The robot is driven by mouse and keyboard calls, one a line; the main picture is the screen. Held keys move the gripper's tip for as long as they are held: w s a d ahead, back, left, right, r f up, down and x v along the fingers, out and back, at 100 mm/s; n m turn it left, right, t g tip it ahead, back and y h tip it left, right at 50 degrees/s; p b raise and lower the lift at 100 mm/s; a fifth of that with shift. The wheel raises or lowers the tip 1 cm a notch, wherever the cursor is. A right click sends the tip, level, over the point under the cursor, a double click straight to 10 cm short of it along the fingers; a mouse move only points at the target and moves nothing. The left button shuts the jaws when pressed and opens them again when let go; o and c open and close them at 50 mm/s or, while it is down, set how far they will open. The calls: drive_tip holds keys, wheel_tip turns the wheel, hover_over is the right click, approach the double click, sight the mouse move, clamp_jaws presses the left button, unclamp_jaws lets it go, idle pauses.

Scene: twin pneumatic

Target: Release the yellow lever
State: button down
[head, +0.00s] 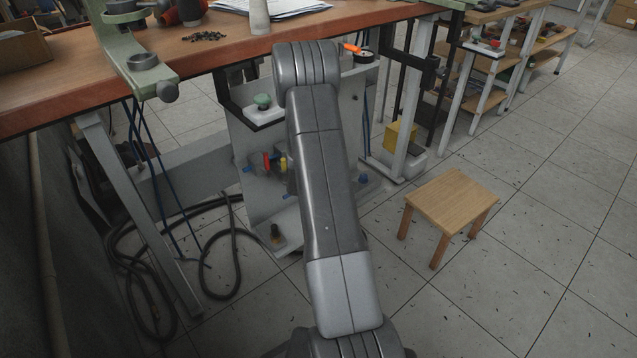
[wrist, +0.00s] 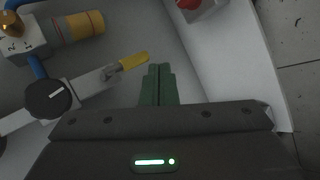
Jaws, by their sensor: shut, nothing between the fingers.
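The yellow lever (wrist: 134,61) shows in the wrist view as a short yellow handle on a metal arm beside a black round knob (wrist: 50,98). My gripper (wrist: 160,68) is shut and empty, its two green fingers together. The fingertips are just right of and below the lever's free end; I cannot tell whether they touch it. In the head view my arm covers the middle of the grey panel (head: 258,210) and hides my gripper. A small yellow part (head: 283,166) shows there beside the arm; I cannot tell whether it is the lever.
An orange-yellow cylinder (wrist: 85,26) and a red button (wrist: 188,3) are near the lever in the wrist view. In the head view, a workbench (head: 50,85) stands at left, black hoses (head: 207,270) lie on the floor, and a wooden stool (head: 452,198) stands right.

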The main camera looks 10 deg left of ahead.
drive_tip(key=shift+w+a+r, duration=0.1)
drive_tip(key=shift+w+a, duration=0.15)
drive_tip(key=shift+w, duration=0.4)
drive_tip(key=shift+w+a+r, duration=0.1)
drive_tip(key=shift+w+a, duration=0.1)
drive_tip(key=shift+w, duration=0.4)
drive_tip(key=shift+w+d+f+n+t+h+p, duration=0.15)
drive_tip(key=shift+n+t+h+p, duration=0.25)
drive_tip(key=shift+t+p, duration=0.5)
drive_tip(key=n+t, duration=0.1)
drive_tip(key=w+d+t+h, duration=0.1)
drive_tip(key=shift+w+f+n+t, duration=0.15)
drive_tip(key=shift+f+n+t, duration=0.25)
drive_tip(key=shift+w+d, duration=0.2)
drive_tip(key=shift+w, duration=0.1)
idle(0.6)
idle(0.8)
